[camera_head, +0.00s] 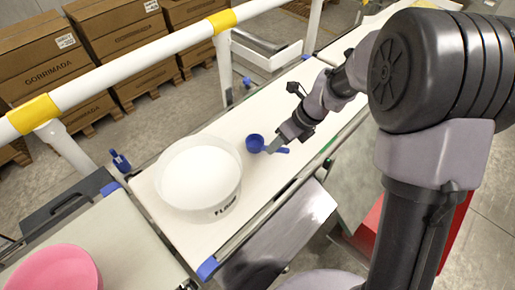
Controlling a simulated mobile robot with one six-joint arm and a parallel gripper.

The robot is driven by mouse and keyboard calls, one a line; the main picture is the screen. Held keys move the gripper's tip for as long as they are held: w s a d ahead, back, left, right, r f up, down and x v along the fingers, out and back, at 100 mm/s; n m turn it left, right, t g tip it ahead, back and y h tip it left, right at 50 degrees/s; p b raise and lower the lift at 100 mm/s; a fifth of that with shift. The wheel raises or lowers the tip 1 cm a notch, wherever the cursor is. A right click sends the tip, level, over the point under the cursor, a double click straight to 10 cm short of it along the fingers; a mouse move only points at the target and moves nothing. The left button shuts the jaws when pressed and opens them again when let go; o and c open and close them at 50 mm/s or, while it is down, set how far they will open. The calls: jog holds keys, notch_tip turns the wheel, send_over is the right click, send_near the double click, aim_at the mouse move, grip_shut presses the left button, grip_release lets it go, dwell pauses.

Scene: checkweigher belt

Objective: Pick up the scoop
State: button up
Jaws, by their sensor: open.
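The scoop (255,143) is small and blue, with a round bowl and a short handle pointing right. It is on the pale belt, just right of a round white tub (199,178) labelled FLOUR that holds white powder. My gripper (272,149) is open, its fingertips low at the scoop's handle, close to the bowl. Part of the handle shows past the fingers. I cannot tell whether the fingers touch it. The arm reaches in from the right.
A white rail with yellow bands (140,58) runs along the belt's far side. A pink bowl (55,270) stands at the lower left. Cardboard boxes (120,35) are stacked on pallets behind the rail. The belt (285,98) is clear beyond the scoop.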

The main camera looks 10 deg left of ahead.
jog(key=b+x, duration=0.3)
jog(key=x, duration=0.2)
jog(key=shift+w+a+f, duration=0.1)
jog(key=shift+w+a, duration=0.05)
jog(key=shift+w, duration=0.05)
jog(key=shift+c, duration=0.4)
grip_shut()
jog(key=shift+r, duration=0.25)
